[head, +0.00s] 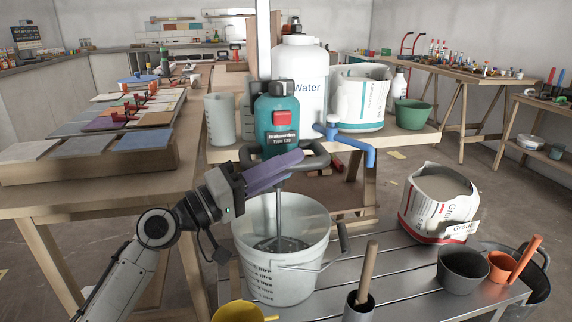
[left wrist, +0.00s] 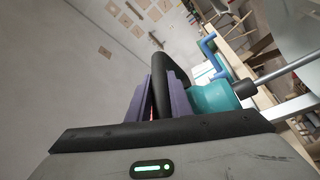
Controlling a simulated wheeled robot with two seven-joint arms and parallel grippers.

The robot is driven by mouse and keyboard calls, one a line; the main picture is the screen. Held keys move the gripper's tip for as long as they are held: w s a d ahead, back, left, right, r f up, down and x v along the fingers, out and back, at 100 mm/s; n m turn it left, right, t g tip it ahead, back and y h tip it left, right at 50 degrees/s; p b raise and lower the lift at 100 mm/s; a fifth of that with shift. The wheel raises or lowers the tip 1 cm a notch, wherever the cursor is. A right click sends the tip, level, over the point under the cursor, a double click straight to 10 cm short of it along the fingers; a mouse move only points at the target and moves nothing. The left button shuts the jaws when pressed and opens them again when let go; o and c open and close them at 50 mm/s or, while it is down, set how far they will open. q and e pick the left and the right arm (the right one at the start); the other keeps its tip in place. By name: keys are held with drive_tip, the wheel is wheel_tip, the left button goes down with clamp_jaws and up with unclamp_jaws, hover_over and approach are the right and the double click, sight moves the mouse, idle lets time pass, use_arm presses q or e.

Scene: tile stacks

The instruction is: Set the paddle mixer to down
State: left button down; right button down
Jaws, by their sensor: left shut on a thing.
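The paddle mixer (head: 277,122) has a teal body with a red switch and black handle bars. Its metal shaft runs down into the white bucket (head: 262,283), and the paddle shows inside, low in the bucket. My left gripper (head: 296,160), with purple fingers, is shut on the mixer's black handle, in front of and below the teal body. In the left wrist view the black handle (left wrist: 159,72) passes between the purple fingers, with the teal body (left wrist: 209,99) beside them. Whether the paddle touches the bucket's bottom is hard to tell. My right gripper is not in view.
A white water container (head: 300,65), an open bag (head: 360,98) and a green pot (head: 411,115) stand on the bench behind. A blue tap (head: 350,143) sticks out close to the mixer. A grout bag (head: 437,203) and dark pot (head: 462,272) stand right of the bucket.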

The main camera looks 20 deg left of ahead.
use_arm(q)
drive_tip(key=shift+d+f, duration=0.15)
drive_tip(key=shift+f, duration=0.6)
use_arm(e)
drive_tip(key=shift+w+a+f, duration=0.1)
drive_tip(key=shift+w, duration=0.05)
use_arm(q)
drive_tip(key=c, duration=1.6)
unclamp_jaws()
drive_tip(key=shift+r, duration=0.2)
